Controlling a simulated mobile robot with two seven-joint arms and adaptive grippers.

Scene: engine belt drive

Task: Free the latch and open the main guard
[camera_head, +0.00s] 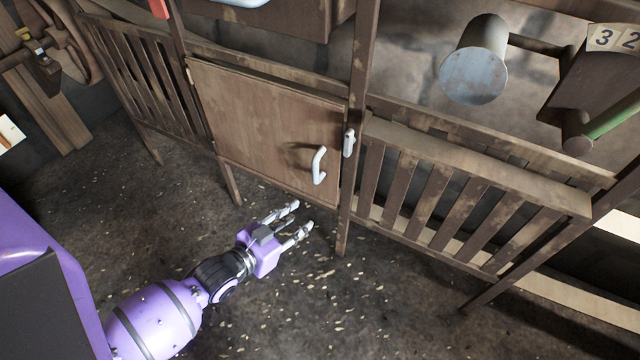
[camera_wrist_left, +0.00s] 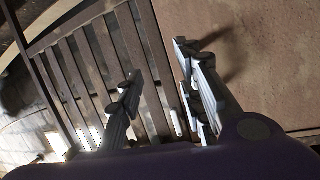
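The main guard (camera_head: 262,125) is a brown, worn flat panel, closed in its frame in the head view. A white bar handle (camera_head: 318,165) is on its right part. A small pale latch (camera_head: 348,142) is on the post just right of the panel. My left gripper (camera_head: 294,218) is open and empty, in front of and below the handle, apart from it and the latch. In the left wrist view its fingers (camera_wrist_left: 160,85) are spread, with the panel (camera_wrist_left: 272,60) at right. A small pale piece shows between them; I cannot tell which part it is. My right gripper is out of view.
Slatted railings stand left (camera_head: 140,75) and right (camera_head: 440,195) of the panel. A grey cylinder (camera_head: 474,75) and a green bar (camera_head: 612,118) are behind the right railing. The floor (camera_head: 350,305) in front is open, with scattered pale flecks.

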